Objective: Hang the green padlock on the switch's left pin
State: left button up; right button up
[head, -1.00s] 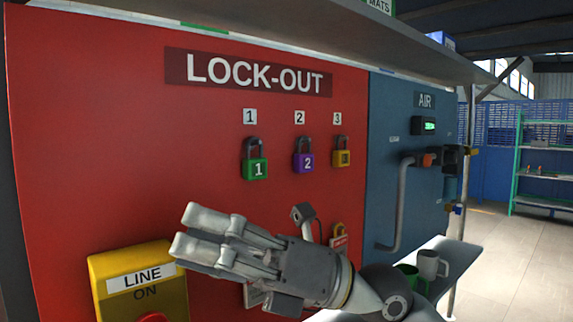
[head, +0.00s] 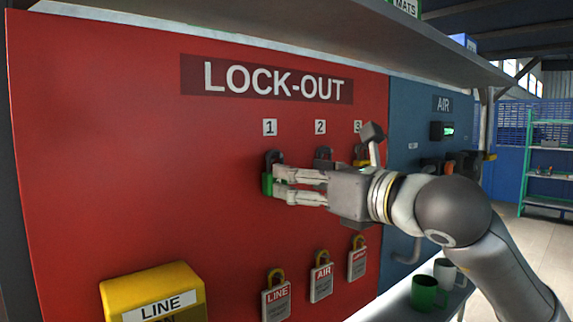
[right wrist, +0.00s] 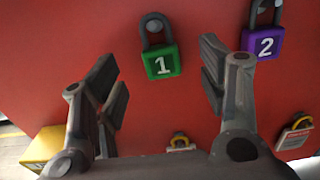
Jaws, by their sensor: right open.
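The green padlock (head: 267,185), marked 1, hangs by its dark shackle under label 1 on the red board; it also shows in the right wrist view (right wrist: 162,63). My right gripper (head: 280,183) is open in front of the board, fingertips close to the green padlock. In the right wrist view the padlock appears between the spread fingers (right wrist: 157,64); I cannot tell whether they touch it. The yellow switch box (head: 150,285), lettered LINE, is at the lower left, cut off by the frame. Its pins are not visible. My left gripper is not in view.
A purple padlock (right wrist: 263,43) hangs to the right, mostly hidden by my gripper in the head view. Several tagged locks (head: 276,300) hang below. A green mug (head: 428,287) and a white mug (head: 445,270) stand lower right.

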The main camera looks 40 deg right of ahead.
jog(key=w+p, duration=0.2)
jog(key=w, duration=0.4)
jog(key=shift+a, duration=0.25)
jog(key=c, duration=1.2)
jog(key=shift+o, duration=0.2)
jog(key=shift+r, duration=0.15)
jog(key=shift+r+p, duration=0.4)
jog(key=shift+p, duration=0.05)
